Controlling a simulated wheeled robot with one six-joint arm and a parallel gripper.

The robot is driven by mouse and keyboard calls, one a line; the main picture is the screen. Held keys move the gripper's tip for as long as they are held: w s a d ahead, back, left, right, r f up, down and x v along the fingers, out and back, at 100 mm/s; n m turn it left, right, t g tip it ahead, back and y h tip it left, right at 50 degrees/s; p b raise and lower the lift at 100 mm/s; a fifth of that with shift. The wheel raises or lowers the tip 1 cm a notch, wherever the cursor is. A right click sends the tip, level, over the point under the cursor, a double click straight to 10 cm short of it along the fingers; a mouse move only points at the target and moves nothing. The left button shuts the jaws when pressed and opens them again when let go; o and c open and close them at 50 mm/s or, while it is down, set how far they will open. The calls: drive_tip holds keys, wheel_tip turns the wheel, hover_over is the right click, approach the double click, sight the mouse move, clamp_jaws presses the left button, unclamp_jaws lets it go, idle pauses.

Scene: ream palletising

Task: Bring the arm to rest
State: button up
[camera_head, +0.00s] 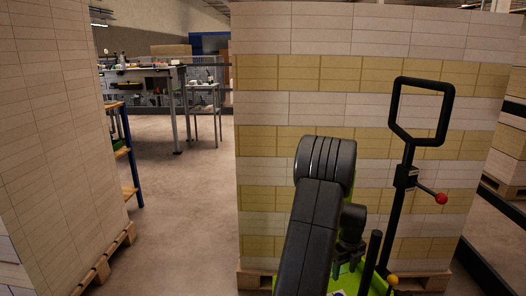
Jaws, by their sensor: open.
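My arm's thick dark links show in the lower middle of the head view, folded with a rounded joint at the top. They stand in front of a tall stack of reams (330,110) in white and yellow layers. My gripper is not in view; the end of the arm is hidden or out of the picture. I cannot tell from this picture whether the arm is moving or still.
A second tall stack (60,130) on a wooden pallet (107,262) stands at the left. Clear floor (180,215) lies between the stacks. Workbenches (145,75) stand at the back left. Another stack (505,160) shows at the right edge.

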sight(340, 294)
wheel_tip(340, 294, down, 11)
drive_tip(key=b, duration=0.3)
drive_tip(key=shift+f, duration=0.35)
drive_tip(key=shift+r+n, duration=0.1)
drive_tip(key=shift+n, duration=0.9)
drive_tip(key=n, duration=0.3)
drive_tip(key=shift+b, duration=0.4)
drive_tip(key=n+b, duration=0.1)
drive_tip(key=n, duration=0.4)
drive_tip(key=n+b, duration=0.1)
drive_tip(key=n, duration=0.4)
drive_tip(key=shift+n+b, duration=0.4)
drive_tip(key=n+b, duration=0.1)
drive_tip(key=n, duration=0.2)
drive_tip(key=shift+n+b, duration=0.4)
drive_tip(key=shift+n, duration=0.3)
